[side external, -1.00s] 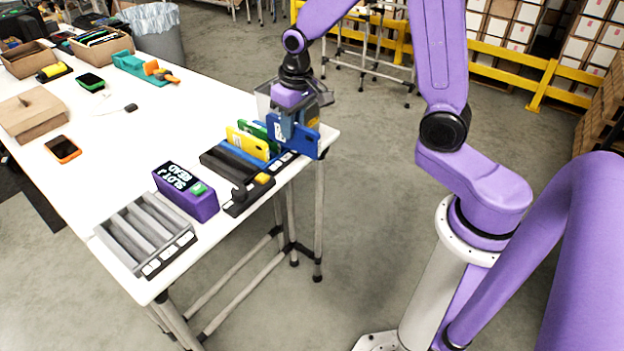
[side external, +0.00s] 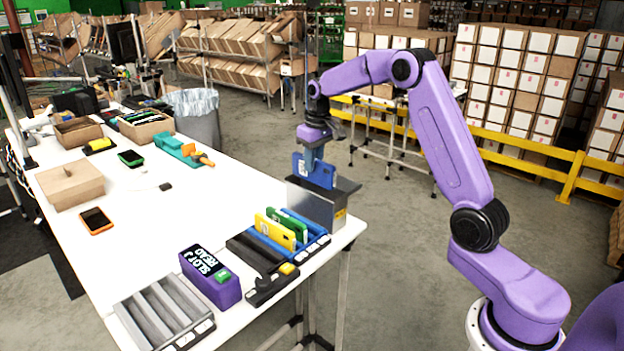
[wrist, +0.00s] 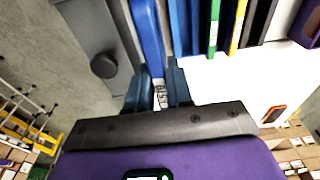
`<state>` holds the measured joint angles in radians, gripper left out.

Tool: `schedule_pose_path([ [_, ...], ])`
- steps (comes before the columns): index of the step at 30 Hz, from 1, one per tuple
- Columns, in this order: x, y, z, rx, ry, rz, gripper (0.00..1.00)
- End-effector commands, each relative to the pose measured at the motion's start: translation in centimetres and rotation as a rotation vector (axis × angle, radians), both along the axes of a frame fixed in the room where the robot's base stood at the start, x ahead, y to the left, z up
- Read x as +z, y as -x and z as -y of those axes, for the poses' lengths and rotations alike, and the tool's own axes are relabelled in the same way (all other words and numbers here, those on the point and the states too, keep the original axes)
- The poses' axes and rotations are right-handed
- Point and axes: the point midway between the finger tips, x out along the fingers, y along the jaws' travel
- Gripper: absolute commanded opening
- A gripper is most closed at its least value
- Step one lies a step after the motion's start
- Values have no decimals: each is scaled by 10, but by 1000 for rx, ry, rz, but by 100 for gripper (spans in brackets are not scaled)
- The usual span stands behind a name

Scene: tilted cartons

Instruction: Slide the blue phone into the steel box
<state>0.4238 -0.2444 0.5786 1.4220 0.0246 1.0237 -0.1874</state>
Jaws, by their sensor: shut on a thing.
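My gripper (side external: 312,158) is shut on the blue phone (side external: 319,175), which stands upright on edge below it. In the wrist view the blue phone (wrist: 148,38) runs up from between my fingers (wrist: 158,88). The steel box (side external: 312,207) stands at the far right end of the table, with a shiny front plate and a dark top edge. The phone is over the box, its lower edge close to the top. I cannot tell whether that edge is inside. A grey housing with a round knob (wrist: 103,65) is beside the phone in the wrist view.
A purple sign block (side external: 210,278) and a grey slotted tray (side external: 165,315) stand nearer. The table's middle is mostly clear.

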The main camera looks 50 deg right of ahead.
Motion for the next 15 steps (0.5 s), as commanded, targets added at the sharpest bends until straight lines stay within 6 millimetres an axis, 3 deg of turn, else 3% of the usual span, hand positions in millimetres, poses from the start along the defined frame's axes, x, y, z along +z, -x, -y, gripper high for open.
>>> schedule_pose_path([
  [6, 5, -13, 26, 2, -1, 3, 0],
  [15, -2, -14, 29, 3, -2, 1, 0],
])
